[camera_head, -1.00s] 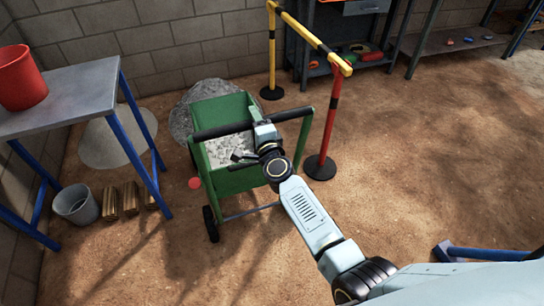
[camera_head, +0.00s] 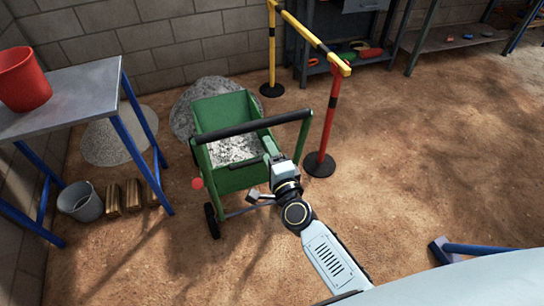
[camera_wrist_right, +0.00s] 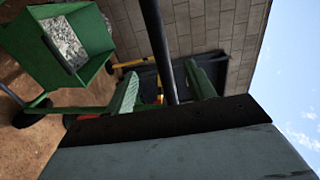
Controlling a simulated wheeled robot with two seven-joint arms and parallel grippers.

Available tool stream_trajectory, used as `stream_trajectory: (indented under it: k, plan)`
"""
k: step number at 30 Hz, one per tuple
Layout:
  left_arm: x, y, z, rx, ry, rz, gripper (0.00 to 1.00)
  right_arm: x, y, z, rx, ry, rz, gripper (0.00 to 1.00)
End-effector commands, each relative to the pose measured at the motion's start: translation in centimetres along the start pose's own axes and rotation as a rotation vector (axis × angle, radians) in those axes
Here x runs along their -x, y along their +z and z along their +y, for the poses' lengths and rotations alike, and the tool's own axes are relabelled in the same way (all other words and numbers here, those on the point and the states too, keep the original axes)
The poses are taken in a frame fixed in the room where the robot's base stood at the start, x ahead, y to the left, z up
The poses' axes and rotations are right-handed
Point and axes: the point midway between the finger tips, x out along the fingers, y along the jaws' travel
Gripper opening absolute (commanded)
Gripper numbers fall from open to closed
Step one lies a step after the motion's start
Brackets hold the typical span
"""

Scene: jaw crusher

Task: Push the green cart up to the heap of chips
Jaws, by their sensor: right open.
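The green cart (camera_head: 220,180) stands on the dirt floor, with grey chips (camera_head: 234,148) in its tub and a black handle bar (camera_head: 235,129) across its near side. A grey heap (camera_head: 183,112) lies directly behind it by the wall, partly hidden by the tub; I cannot tell if they touch. My right gripper (camera_head: 270,147) is open, just below the handle bar at its right part. In the right wrist view the bar (camera_wrist_right: 158,40) runs between its green fingers, apparently without being gripped. The cart's tub (camera_wrist_right: 62,45) shows there too. My left gripper is out of view.
A paler heap (camera_head: 108,140) lies under the table (camera_head: 70,95) with a red bucket (camera_head: 22,80). A grey bucket (camera_head: 80,202) and several brass-coloured blocks (camera_head: 133,194) stand left of the cart. A yellow-black barrier (camera_head: 305,35) with a red post (camera_head: 327,125) stands close on the right.

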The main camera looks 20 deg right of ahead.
Motion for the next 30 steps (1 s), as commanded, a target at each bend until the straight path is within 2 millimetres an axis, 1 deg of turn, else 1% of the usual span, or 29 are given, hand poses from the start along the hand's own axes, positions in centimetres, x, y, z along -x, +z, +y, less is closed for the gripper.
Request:
stream_trajectory:
  k: [3, 9, 11, 13, 14, 17, 18, 20, 21, 23, 24, 26, 27, 29, 30]
  plan:
    - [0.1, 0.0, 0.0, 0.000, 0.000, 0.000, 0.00, 0.5, 0.0, -0.1, 0.000, -0.001, 0.000, 0.55]
    - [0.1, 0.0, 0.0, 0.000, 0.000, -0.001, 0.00, 0.5, 0.0, 0.1, 0.002, 0.001, -0.001, 0.55]
    - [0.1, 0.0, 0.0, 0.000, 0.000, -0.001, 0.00, 0.7, 0.1, 0.7, 0.018, 0.013, -0.006, 0.55]
    - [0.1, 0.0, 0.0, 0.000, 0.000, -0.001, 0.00, 1.2, 0.2, 2.5, 0.068, 0.049, -0.022, 0.55]
    - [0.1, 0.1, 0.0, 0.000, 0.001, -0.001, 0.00, 1.5, 0.3, 3.7, 0.103, 0.073, -0.034, 0.55]
    - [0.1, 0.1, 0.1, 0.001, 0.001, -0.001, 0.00, 3.5, 0.6, 9.2, 0.263, 0.184, -0.096, 0.55]
    - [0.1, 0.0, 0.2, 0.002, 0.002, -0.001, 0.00, 4.8, 0.7, 11.9, 0.341, 0.239, -0.131, 0.55]
    - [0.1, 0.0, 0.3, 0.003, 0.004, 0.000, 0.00, 7.0, 0.6, 16.0, 0.462, 0.324, -0.194, 0.55]
    - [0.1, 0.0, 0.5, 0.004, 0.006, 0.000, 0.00, 8.7, 0.5, 18.6, 0.539, 0.379, -0.239, 0.55]
    - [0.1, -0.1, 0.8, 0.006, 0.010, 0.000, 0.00, 11.5, 0.2, 22.4, 0.647, 0.460, -0.312, 0.55]
    - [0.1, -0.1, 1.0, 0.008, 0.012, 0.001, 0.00, 13.4, -0.1, 24.7, 0.718, 0.511, -0.363, 0.55]
    - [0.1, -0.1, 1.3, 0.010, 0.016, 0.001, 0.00, 16.7, -0.7, 28.0, 0.818, 0.587, -0.444, 0.55]
    - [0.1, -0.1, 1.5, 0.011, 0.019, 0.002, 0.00, 19.0, -1.1, 30.0, 0.881, 0.637, -0.502, 0.55]
    - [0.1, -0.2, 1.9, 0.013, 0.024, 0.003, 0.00, 22.6, -1.9, 32.8, 0.971, 0.708, -0.592, 0.55]
    - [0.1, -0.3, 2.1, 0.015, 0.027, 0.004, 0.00, 25.1, -2.5, 34.5, 1.030, 0.754, -0.656, 0.55]
